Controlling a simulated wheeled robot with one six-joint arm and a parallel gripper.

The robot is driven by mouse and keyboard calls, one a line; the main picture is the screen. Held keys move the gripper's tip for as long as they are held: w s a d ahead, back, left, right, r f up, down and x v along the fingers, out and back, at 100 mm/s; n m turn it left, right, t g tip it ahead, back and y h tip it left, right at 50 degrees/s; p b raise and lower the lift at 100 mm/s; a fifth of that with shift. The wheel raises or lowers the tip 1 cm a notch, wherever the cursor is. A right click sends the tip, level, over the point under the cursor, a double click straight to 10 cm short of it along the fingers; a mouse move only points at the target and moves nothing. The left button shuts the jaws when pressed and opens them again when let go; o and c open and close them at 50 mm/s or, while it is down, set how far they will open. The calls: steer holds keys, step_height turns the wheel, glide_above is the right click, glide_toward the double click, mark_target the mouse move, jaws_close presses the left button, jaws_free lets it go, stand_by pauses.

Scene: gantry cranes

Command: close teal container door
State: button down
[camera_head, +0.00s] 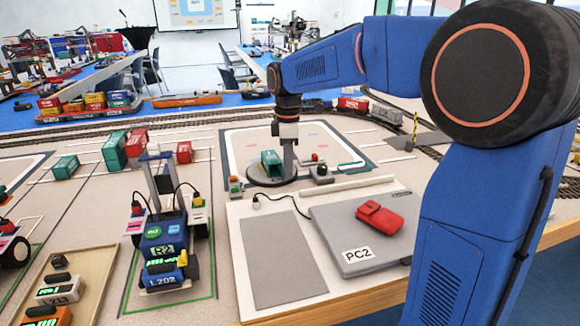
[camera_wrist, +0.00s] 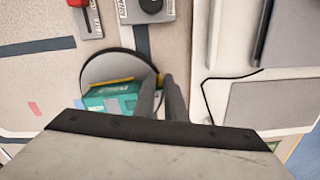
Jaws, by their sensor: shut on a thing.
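A teal container (camera_head: 271,160) with a yellow edge sits on a dark round plate (camera_head: 260,182) in the middle of the head view. It also shows in the wrist view (camera_wrist: 108,103), left of my fingers, with white lettering on its side. My gripper (camera_head: 288,172) points down at the container's right end. In the wrist view its two fingers (camera_wrist: 163,92) are close together, shut on the container's door at that end. The fingers hide most of the door, so its angle cannot be told.
A red lever box (camera_wrist: 87,18) and a grey knob box (camera_wrist: 146,10) stand just beyond the plate. A blue vehicle (camera_head: 165,240) stands left. Other teal containers (camera_head: 115,151) stand farther left.

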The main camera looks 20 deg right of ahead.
steer(key=m, duration=0.1)
steer(key=a+m, duration=0.1)
steer(key=m, duration=0.3)
steer(key=shift+s+a, duration=0.1)
steer(key=shift+a, duration=0.3)
steer(key=m, duration=0.2)
steer(key=a+m, duration=0.1)
steer(key=m, duration=0.2)
steer(key=shift+a, duration=0.1)
steer(key=m, duration=0.2)
steer(key=a+m, duration=0.1)
steer(key=shift+w+m, duration=0.3)
steer(key=shift+w, duration=0.05)
steer(key=shift+w+a+m, duration=0.15)
steer(key=shift+w+m, duration=0.05)
steer(key=shift+m, duration=0.75)
steer(key=shift+w+a+m, duration=0.15)
steer(key=shift+w+m, duration=0.05)
steer(key=shift+m, duration=0.75)
